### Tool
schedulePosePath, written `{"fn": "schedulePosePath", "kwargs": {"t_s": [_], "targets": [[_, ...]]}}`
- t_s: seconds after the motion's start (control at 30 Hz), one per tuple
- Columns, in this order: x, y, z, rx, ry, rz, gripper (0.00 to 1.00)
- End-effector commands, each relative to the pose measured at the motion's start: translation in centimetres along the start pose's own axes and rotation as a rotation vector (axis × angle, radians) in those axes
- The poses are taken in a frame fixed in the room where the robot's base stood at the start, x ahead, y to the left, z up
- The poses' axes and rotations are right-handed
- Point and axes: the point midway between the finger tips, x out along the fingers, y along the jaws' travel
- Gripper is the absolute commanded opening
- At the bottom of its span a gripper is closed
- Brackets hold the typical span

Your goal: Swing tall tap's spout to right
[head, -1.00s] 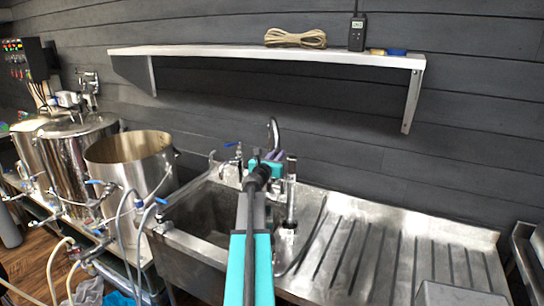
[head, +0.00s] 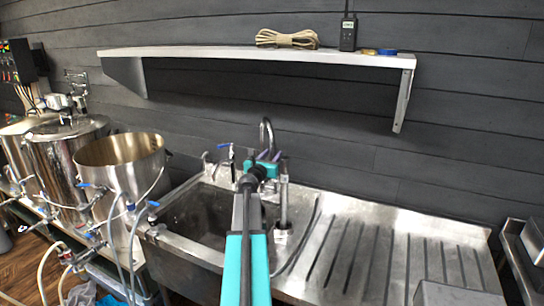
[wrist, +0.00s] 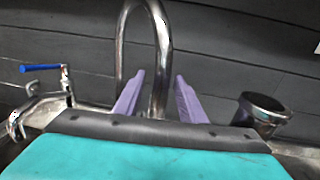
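The tall tap's chrome gooseneck spout (head: 266,128) rises behind the sink, just beyond my gripper in the head view. One leg comes down between the two purple fingers of my gripper (wrist: 160,75), and the other passes behind the left finger. The fingers are apart, with a gap on each side of the leg. I cannot tell how deep the leg sits between them. In the head view my gripper (head: 268,156) largely hides the tap's lower part.
A blue-handled tap (wrist: 45,68) stands left of the spout. A chrome upright pipe (head: 284,195) stands close on the right. The sink basin (head: 195,215) lies below, with a ribbed drainboard (head: 390,255) to the right. A wall shelf (head: 250,55) hangs above. Steel kettles (head: 120,165) stand left.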

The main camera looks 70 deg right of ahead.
Motion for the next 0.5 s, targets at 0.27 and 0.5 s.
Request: {"fn": "schedulePosePath", "kwargs": {"t_s": [0.27,0.5], "targets": [[-1.0,0.0,0.0,0.0,-0.001,0.0,0.37],[-3.1,-0.1,-0.1,0.001,0.0,0.0,0.37]]}}
